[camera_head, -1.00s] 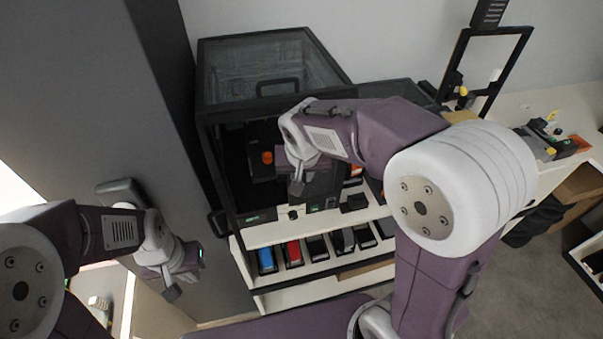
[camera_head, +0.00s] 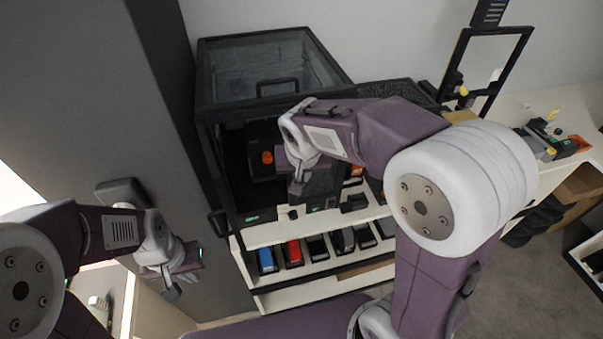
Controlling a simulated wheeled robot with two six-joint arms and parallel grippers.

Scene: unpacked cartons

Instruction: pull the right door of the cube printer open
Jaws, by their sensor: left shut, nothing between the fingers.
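The cube printer (camera_head: 325,62) is a black-framed box with a clear top and a handle on that top. It stands on a white shelf unit at the centre. Its dark inside shows at the front, with an orange knob (camera_head: 267,157). A dark handle (camera_head: 218,223) shows at its lower left front edge. My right gripper (camera_head: 297,188) is in front of the printer's right part. Its arm hides much of that side, so I cannot make out the right door or any contact. My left gripper (camera_head: 171,292) is shut and empty, left of the shelf, apart from the printer.
Blue, red and dark cartridges (camera_head: 293,253) stand in a row on the shelf below. A tall grey cabinet (camera_head: 105,90) is close on the left. A black frame stand (camera_head: 487,62) and a white counter (camera_head: 575,105) are at the right.

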